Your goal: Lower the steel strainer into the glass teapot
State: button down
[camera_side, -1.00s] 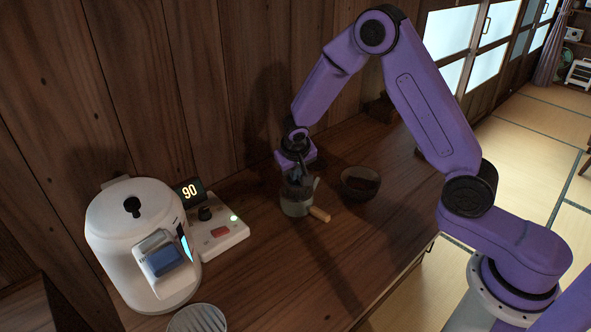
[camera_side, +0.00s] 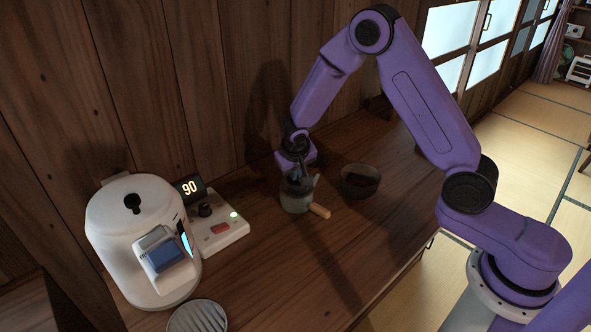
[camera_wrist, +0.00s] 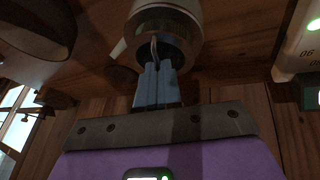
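The glass teapot (camera_side: 296,204) stands on the wooden counter, with a light wooden handle (camera_side: 320,211) pointing to the lower right. My gripper (camera_side: 298,178) is directly above its mouth, pointing down. In the wrist view my gripper's blue fingers (camera_wrist: 157,82) are close together on a thin upright loop of the steel strainer (camera_wrist: 168,48). The strainer's round body shows at the teapot's opening and appears to be at least partly inside it. The teapot's wall also shows in the wrist view (camera_wrist: 166,6). How deep the strainer sits is hard to tell.
A dark bowl (camera_side: 360,182) stands close right of the teapot. A white kettle machine (camera_side: 130,235) and a control base showing 90 (camera_side: 218,232) are to the left. A slatted round tray (camera_side: 197,318) is at the front. The wooden wall is close behind; the counter's front right is clear.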

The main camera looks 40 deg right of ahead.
jog(key=shift+f, duration=0.9)
dwell(0.9)
jog(key=c, duration=1.2)
grip_release()
jog(key=shift+c, duration=0.2)
jog(key=shift+r, duration=0.1)
jog(key=v, duration=1.7)
jog(key=shift+r, duration=0.15)
jog(key=s+d+n+g+y, duration=0.1)
jog(key=s+n, duration=0.6)
jog(key=s, duration=0.9)
jog(key=s+d+n+g+y, duration=0.2)
jog(key=s+n, duration=0.6)
jog(key=s, duration=0.8)
jog(key=shift+r+g+y, duration=0.3)
jog(key=shift+y, duration=0.1)
